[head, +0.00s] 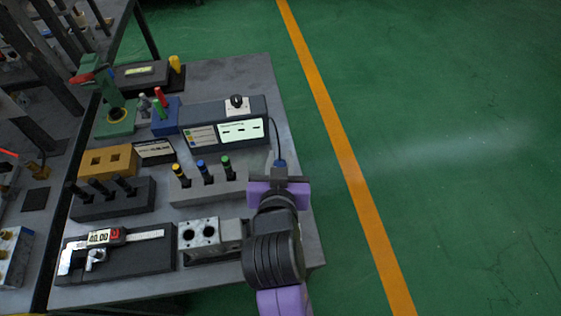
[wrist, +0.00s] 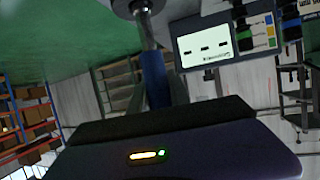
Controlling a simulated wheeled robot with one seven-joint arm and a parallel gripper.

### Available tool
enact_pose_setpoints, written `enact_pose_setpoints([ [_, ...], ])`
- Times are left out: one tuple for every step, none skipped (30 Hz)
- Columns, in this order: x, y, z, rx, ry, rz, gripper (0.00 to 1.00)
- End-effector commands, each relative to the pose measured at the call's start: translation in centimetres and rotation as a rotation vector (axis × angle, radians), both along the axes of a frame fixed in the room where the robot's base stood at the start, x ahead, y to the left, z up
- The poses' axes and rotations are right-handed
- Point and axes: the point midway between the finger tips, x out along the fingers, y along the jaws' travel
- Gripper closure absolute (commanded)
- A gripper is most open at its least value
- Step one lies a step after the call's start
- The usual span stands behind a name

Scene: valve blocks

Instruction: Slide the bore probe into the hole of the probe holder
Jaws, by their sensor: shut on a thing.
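My gripper (head: 280,180) is at the right edge of the bench, right of the three-peg rack. It is shut on the bore probe (head: 280,164), whose blue part shows just beyond the fingers with a dark cable leading up to the display box. In the wrist view the probe's blue sleeve (wrist: 156,80) stands out from between the dark fingers (wrist: 155,122), with a grey metal part beyond it. The rest of the probe is hidden by my gripper. A pale plate with a black round collar (head: 237,103) on the display box may be the probe holder; I cannot tell for sure.
The display box (head: 200,118) also shows in the wrist view (wrist: 205,48). A metal block with two bores (head: 198,235) sits left of my arm. A peg rack (head: 208,184), a caliper (head: 115,240) and a green stand (head: 117,120) fill the bench. Open floor lies right.

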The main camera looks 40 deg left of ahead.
Motion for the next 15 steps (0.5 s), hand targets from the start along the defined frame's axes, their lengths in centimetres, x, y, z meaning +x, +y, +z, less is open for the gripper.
enact_pose_setpoints([
  [-0.02,-0.03,-0.58,0.0,0.0,0.0,1.0],
  [-0.02,-0.03,-0.8,0.0,0.0,0.0,1.0],
  [-0.01,-0.02,-0.98,0.001,-0.001,0.0,1.0],
  [0.0,-0.01,-1.05,0.001,-0.002,0.0,1.0],
  [0.01,-0.01,-1.08,0.002,-0.002,0.0,1.0],
  [0.01,0.0,-1.08,0.002,-0.002,0.0,1.0],
  [0.02,0.0,-1.06,0.003,-0.002,0.0,1.0],
  [0.01,0.0,-1.04,0.002,-0.002,0.0,1.0],
  [0.01,0.0,-1.04,0.002,-0.002,0.0,1.0],
  [0.01,0.0,-1.04,0.002,-0.002,0.0,1.0],
  [0.01,0.0,-1.04,0.002,-0.002,0.0,1.0],
  [0.01,0.0,-1.11,0.002,-0.002,0.0,1.0],
  [0.02,-0.01,-1.2,0.002,-0.002,0.0,1.0],
  [0.02,-0.01,-1.31,0.001,-0.002,0.0,1.0],
  [0.02,-0.01,-1.44,0.001,-0.002,0.0,1.0],
])
